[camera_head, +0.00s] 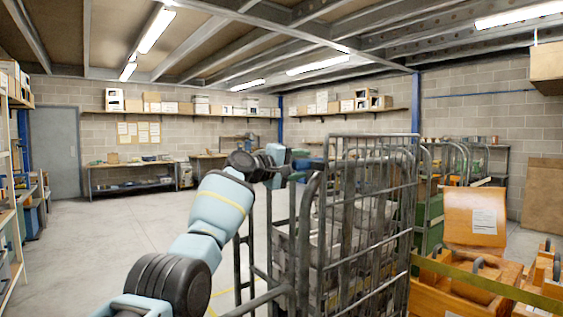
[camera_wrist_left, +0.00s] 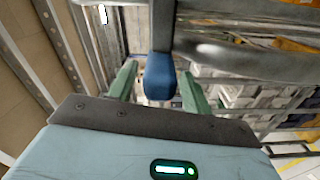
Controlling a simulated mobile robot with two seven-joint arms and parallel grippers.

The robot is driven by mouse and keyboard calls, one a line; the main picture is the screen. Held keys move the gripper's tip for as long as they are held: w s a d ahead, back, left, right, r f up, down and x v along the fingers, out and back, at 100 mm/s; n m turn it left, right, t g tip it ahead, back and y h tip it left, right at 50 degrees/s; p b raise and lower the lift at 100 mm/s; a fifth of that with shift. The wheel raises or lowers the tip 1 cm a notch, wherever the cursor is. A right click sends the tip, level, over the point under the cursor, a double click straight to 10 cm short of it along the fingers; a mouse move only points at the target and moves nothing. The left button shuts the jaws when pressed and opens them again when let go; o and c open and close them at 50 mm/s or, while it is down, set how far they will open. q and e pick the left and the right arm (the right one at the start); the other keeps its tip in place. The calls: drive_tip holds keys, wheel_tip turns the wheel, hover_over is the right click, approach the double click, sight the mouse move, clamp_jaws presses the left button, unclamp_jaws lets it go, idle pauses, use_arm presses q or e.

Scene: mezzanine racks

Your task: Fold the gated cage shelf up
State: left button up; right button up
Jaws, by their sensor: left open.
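The gated cage (camera_head: 361,200) is a dark grey wire-mesh roll cage standing right of centre in the head view, with grey stacked goods inside. My left arm reaches from the lower left to its upper left side. My left gripper (camera_wrist_left: 158,88) is open, with its green fingers on either side of a blue-ended grey bar (camera_wrist_left: 160,76) in the left wrist view. Whether the fingers touch it I cannot tell. The gripper is small and partly hidden in the head view. I cannot clearly make out the shelf panel or its tilt. My right gripper is not in view.
Orange crates (camera_head: 465,285) stand close on the right, with a green container (camera_head: 428,222) behind them. More cages stand beyond. A workbench (camera_head: 130,178) lines the back wall, and a rack (camera_head: 12,190) stands at far left. The floor (camera_head: 110,240) on the left is clear.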

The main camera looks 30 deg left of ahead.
use_arm(q)
drive_tip(key=shift+s+r, duration=0.3)
drive_tip(key=shift+s, duration=0.2)
drive_tip(key=shift+f+p+v, duration=0.1)
drive_tip(key=shift+p+v, duration=0.25)
drive_tip(key=shift+v, duration=0.95)
drive_tip(key=shift+f+p+v, duration=0.15)
drive_tip(key=shift+p+v, duration=0.15)
drive_tip(key=shift+v, duration=1)
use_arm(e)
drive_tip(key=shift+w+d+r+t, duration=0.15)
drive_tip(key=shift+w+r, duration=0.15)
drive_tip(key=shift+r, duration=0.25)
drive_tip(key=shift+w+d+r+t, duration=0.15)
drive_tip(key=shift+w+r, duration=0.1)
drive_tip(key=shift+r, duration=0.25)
use_arm(q)
drive_tip(key=shift+a+f, duration=0.1)
drive_tip(key=shift+a, duration=0.05)
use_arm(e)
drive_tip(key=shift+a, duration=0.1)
